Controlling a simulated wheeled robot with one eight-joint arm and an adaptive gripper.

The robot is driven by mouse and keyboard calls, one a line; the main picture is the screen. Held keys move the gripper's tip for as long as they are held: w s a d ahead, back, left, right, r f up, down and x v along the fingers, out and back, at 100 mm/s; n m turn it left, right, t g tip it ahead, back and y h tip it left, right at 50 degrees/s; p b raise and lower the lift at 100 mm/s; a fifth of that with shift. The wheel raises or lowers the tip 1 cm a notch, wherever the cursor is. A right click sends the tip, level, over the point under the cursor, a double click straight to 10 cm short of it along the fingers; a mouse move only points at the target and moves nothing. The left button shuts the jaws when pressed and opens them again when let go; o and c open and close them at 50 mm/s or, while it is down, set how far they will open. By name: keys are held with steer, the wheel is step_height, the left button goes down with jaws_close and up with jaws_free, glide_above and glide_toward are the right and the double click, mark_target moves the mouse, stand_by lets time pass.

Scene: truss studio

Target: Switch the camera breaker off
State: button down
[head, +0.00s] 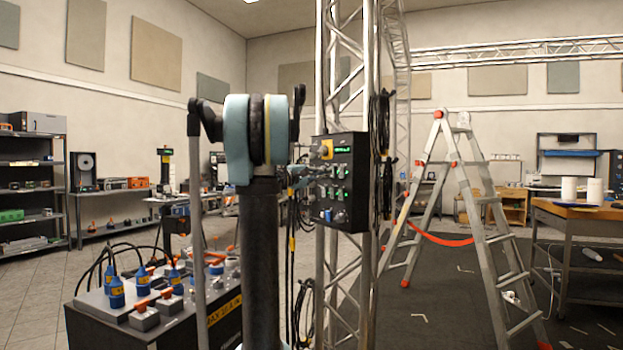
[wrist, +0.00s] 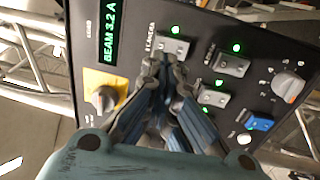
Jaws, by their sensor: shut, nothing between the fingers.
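A dark breaker panel hangs on the truss, its edge and face clear in the head view (head: 350,203). In the wrist view the camera breaker (wrist: 176,46) is a grey switch beside a label reading CAMERA. A green lamp (wrist: 176,29) beside it is lit. My gripper (wrist: 165,62) is shut and empty, its fingertips right at the near edge of this breaker. I cannot tell whether they touch it. In the head view my gripper (head: 308,172) is at the panel's left side, and the camera breaker is hard to single out there.
Other grey breakers (wrist: 233,65) with lit green lamps sit close by. A yellow-plated knob (wrist: 103,98), a pale knob (wrist: 289,86) and a blue rocker (wrist: 260,123) are on the same panel. A ladder (head: 487,205) stands to the right; a connector box (head: 120,325) is at lower left.

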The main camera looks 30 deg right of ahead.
mark_target(341, 173)
steer(key=shift+w+d+r, duration=0.15)
steer(key=shift+d, duration=0.9)
steer(key=shift+w+d+r, duration=0.1)
steer(key=shift+d, duration=0.95)
